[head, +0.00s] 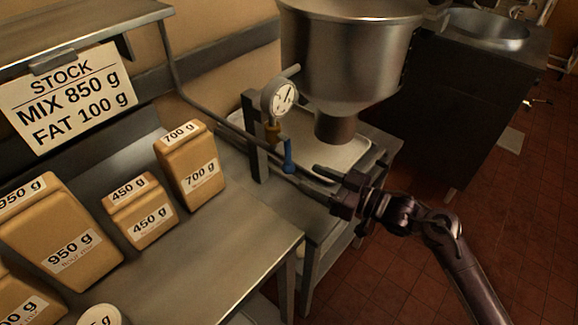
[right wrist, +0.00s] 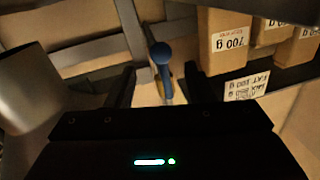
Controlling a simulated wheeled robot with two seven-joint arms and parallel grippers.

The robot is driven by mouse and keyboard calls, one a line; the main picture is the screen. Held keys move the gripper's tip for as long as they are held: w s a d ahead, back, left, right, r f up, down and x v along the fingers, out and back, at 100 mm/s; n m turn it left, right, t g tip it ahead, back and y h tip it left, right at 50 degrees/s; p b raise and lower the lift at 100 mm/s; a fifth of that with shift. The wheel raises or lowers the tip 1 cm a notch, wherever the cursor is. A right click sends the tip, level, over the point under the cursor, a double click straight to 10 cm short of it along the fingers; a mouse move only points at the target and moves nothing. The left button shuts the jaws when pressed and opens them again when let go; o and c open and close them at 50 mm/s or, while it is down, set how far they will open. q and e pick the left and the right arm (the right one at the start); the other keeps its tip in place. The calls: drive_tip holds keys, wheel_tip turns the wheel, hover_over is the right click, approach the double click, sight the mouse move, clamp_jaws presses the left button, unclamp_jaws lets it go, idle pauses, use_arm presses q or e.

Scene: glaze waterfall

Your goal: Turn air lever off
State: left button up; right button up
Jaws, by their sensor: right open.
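The air lever (head: 288,157) is a small blue handle below a round white pressure gauge (head: 279,97) and a brass fitting (head: 272,131). In the head view the handle hangs roughly upright. My right gripper (head: 308,180) reaches in from the right, with its fingertips close to the lever. In the right wrist view the blue lever (right wrist: 162,62) shows between the two open fingers (right wrist: 160,85), with space on both sides. The jaws hold nothing. Whether a finger touches the lever cannot be told. My left gripper is in neither view.
A metal hopper (head: 350,50) hangs above a tray (head: 345,155) behind my right gripper. Several labelled tan packages, including a 700 g one (head: 188,160), stand on the steel counter (head: 235,235) to the left. A stock sign (head: 68,97) hangs from the shelf. Floor shows at right.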

sight(289, 167)
drive_tip(key=p+x, duration=0.1)
drive_tip(key=x, duration=0.6)
drive_tip(key=shift+w+a, duration=0.1)
drive_tip(key=shift+a, duration=0.15)
clamp_jaws()
